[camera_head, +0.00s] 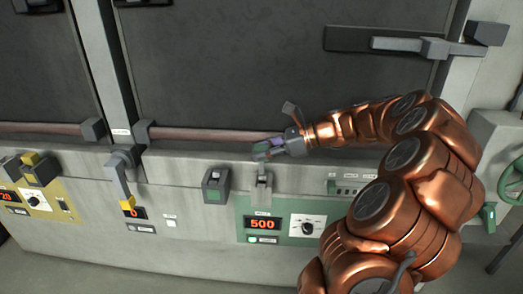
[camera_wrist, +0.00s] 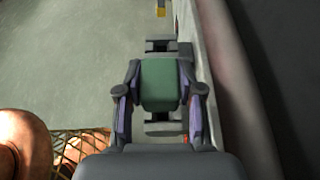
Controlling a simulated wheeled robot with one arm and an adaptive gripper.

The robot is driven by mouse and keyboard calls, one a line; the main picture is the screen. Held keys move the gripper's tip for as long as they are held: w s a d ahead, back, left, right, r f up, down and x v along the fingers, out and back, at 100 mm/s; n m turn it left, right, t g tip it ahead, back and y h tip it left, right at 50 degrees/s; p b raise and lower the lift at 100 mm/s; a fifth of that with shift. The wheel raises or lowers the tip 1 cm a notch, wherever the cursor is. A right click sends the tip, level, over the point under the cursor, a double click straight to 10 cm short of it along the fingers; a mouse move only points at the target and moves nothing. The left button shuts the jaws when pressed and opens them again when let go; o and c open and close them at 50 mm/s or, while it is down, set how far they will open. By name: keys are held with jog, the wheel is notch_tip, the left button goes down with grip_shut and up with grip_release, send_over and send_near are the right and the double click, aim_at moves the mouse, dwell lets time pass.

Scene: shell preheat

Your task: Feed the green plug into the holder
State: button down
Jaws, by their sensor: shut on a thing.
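The green plug (camera_wrist: 160,85) is a green block between the two fingers of my gripper (camera_wrist: 160,100) in the wrist view. The fingers are shut on its left and right sides. Dark grey pieces show above and below it; I cannot tell whether they belong to the plug. In the head view my gripper (camera_head: 268,147) is just above a light grey upright bracket (camera_head: 262,184) on the front ledge. The plug shows there only as a small green patch (camera_head: 262,145). A grey box with a green face (camera_head: 215,186) stands left of the bracket. I cannot tell which is the holder.
A green panel (camera_head: 285,229) with a red 500 display and a knob is below the bracket. Large dark doors (camera_head: 235,60) rise behind the ledge.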

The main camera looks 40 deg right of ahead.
aim_at(262, 172)
jog(key=shift+f+b, duration=0.7)
jog(key=shift+f, duration=0.25)
jog(key=shift+f+b, duration=0.6)
jog(key=shift+f, duration=2)
jog(key=c, duration=0.7)
grip_release()
jog(key=shift+o, duration=0.2)
jog(key=v, duration=1.2)
